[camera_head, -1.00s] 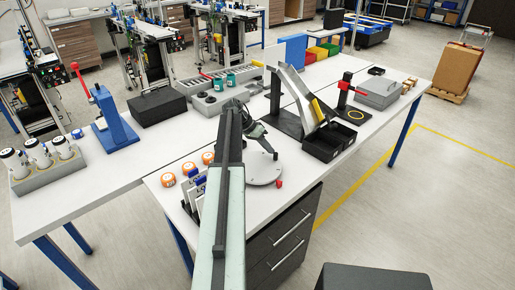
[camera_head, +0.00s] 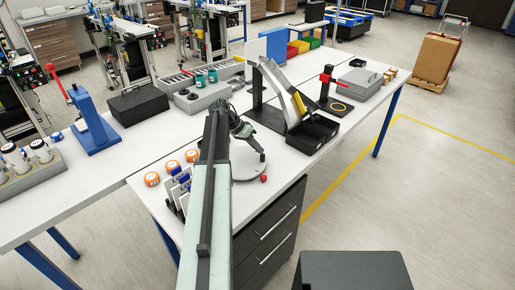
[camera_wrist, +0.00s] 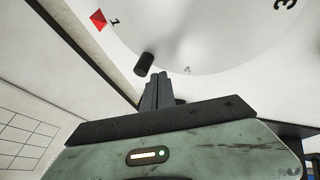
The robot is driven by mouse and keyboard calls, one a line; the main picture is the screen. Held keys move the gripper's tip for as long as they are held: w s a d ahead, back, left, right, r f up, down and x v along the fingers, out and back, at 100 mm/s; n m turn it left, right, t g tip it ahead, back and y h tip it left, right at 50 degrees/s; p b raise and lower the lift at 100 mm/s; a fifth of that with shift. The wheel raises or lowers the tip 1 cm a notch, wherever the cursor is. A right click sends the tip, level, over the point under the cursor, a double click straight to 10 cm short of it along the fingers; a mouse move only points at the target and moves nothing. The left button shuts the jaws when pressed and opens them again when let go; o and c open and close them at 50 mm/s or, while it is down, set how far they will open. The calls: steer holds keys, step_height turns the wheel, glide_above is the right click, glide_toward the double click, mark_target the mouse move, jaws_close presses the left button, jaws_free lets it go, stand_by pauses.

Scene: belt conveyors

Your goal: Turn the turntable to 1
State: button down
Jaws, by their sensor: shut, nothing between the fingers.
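The turntable is a white disc (camera_head: 243,173) on the near table, partly hidden behind my arm in the head view. Its surface (camera_wrist: 220,45) fills the upper part of the wrist view, with numerals along the rim. A red pointer (camera_wrist: 98,19) lies just outside the rim, close to the numeral 1 (camera_wrist: 115,21). It also shows in the head view (camera_head: 264,178). A short black peg (camera_wrist: 144,64) stands near the disc's edge. My gripper (camera_wrist: 166,76) is shut and empty, its tips just right of the peg; contact is unclear. It also shows over the disc (camera_head: 262,154).
Orange-topped round items (camera_head: 172,166) and upright cards (camera_head: 177,186) stand left of my arm. A black bin (camera_head: 312,135) below a sloped chute (camera_head: 284,92) stands behind and right of the turntable. A blue press (camera_head: 94,128) stands at left.

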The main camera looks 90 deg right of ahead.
mark_target(254, 150)
stand_by(0.5)
steer(key=shift+w+d, duration=0.25)
steer(key=shift+d, duration=0.25)
steer(key=d, duration=0.1)
steer(key=w+d, duration=0.1)
steer(key=d, duration=0.1)
steer(key=shift+w, duration=0.15)
steer(key=w+d+r+p, duration=0.2)
steer(key=w+r+p, duration=0.3)
steer(key=r+p, duration=0.3)
steer(key=shift+d, duration=0.25)
